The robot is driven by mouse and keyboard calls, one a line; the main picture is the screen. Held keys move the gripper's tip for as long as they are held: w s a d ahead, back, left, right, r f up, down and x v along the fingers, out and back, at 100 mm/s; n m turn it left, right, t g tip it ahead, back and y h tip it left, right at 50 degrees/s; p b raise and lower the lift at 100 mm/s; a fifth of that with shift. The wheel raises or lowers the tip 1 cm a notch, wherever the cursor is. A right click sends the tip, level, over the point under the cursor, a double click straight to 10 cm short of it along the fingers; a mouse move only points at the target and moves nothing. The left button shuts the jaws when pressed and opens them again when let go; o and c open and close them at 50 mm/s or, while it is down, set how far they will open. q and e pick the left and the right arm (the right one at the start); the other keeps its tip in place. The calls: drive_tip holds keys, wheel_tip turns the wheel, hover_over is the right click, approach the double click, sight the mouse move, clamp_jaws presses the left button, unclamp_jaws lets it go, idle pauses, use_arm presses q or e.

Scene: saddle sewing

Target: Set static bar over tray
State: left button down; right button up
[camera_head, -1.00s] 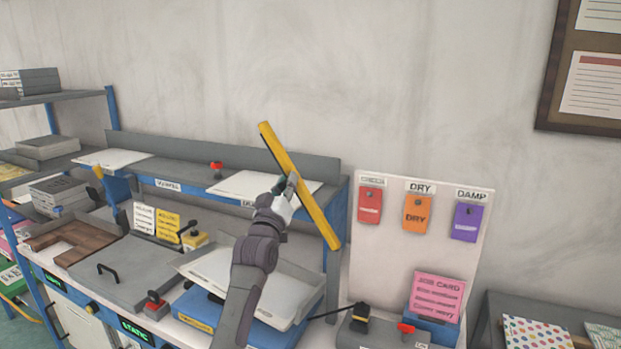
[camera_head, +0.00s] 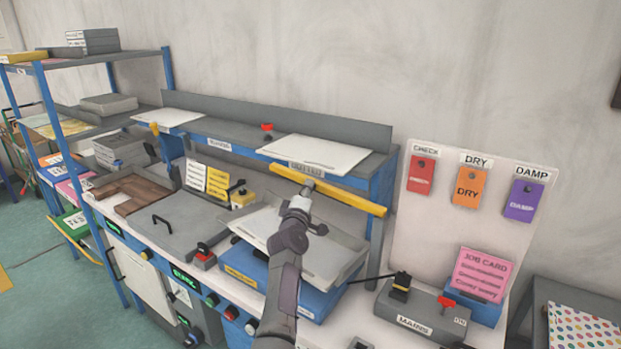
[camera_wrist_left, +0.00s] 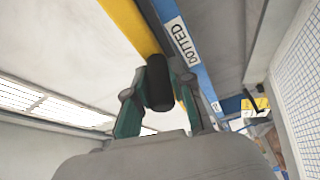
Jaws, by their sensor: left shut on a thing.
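The yellow static bar (camera_head: 350,196) is in my left gripper (camera_head: 306,188), in front of the upper shelf's edge, sloping slightly down to the right. In the left wrist view, my left gripper (camera_wrist_left: 158,100) is shut around a black grip piece (camera_wrist_left: 158,82) below the yellow bar (camera_wrist_left: 128,22). The pale tray (camera_head: 342,268) rests on a blue base unit (camera_head: 245,263) on the bench. The bar is above the tray's back side; the exact gap is hard to judge. My arm hides part of the tray. My right gripper is not in view.
The shelf (camera_head: 375,164) behind the bar carries white sheets (camera_head: 315,153) and a small red-topped piece. A grey box marked MAINS (camera_head: 415,318) with a black lever stands right of the tray. A tag board (camera_head: 440,225) stands behind it. A grey lidded unit (camera_head: 175,235) is left.

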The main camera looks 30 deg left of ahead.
use_arm(q)
drive_tip(key=shift+f+n+g, duration=0.3)
drive_tip(key=shift+f+n, duration=0.4)
drive_tip(key=shift+f, duration=0.75)
drive_tip(key=c, duration=1)
unclamp_jaws()
drive_tip(key=v, duration=0.7)
drive_tip(key=shift+s, duration=0.2)
